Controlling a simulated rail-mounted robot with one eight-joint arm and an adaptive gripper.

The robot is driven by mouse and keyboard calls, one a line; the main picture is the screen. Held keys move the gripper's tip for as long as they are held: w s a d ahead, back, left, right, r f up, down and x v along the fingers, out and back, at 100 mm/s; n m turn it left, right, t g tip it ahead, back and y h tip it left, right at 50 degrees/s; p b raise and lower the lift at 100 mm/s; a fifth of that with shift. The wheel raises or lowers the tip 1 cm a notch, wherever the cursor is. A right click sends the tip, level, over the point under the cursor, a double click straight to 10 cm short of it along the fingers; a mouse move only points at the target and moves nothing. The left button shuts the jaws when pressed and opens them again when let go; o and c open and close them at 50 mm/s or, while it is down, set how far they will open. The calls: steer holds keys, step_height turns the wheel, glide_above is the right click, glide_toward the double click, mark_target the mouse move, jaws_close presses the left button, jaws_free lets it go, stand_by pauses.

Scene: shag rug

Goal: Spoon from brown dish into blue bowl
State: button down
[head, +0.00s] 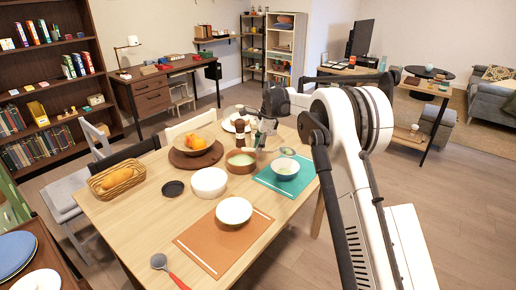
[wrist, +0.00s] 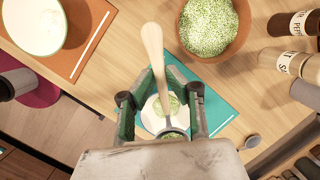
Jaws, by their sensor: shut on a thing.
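The brown dish (head: 240,165), full of green bits, stands near the middle of the table; it shows at the top of the wrist view (wrist: 241,28). The pale blue bowl (head: 285,171) stands on the teal mat, right of the dish. In the wrist view the bowl (wrist: 150,108) lies behind the spoon and my fingers, and some green shows inside it. My gripper (wrist: 163,128) is shut on a light wooden spoon (wrist: 153,50) and appears over the bowl in that view. In the head view my gripper (head: 262,140) is small, and the spoon is hard to make out.
The teal mat (head: 262,180) is on the right. A white bowl (head: 234,209) stands on the orange mat (head: 205,240) in front, and another white bowl (head: 209,185) is left of it. Shakers (wrist: 300,65) stand beside the dish. A bread basket (head: 117,185) is at left.

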steer(key=t+b, duration=0.1)
steer(key=t, duration=0.3)
steer(key=t+b, duration=0.1)
steer(key=t, duration=0.1)
steer(key=shift+s+f+m+b, duration=0.35)
steer(key=shift+f+m, duration=0.05)
steer(key=g+p, duration=0.1)
steer(key=g, duration=0.1)
steer(key=shift+w+r+g+p, duration=0.2)
steer(key=shift+r+g+p, duration=0.05)
steer(key=shift+g+p, duration=0.15)
steer(key=shift+w+r+n+g+p, duration=0.2)
steer(key=shift+g+p, duration=0.3)
steer(key=shift+g, duration=0.55)
steer(key=shift+s+r+n+g+p, duration=0.1)
steer(key=shift+n+g+p, duration=0.3)
steer(key=shift+g, duration=0.65)
stand_by(0.5)
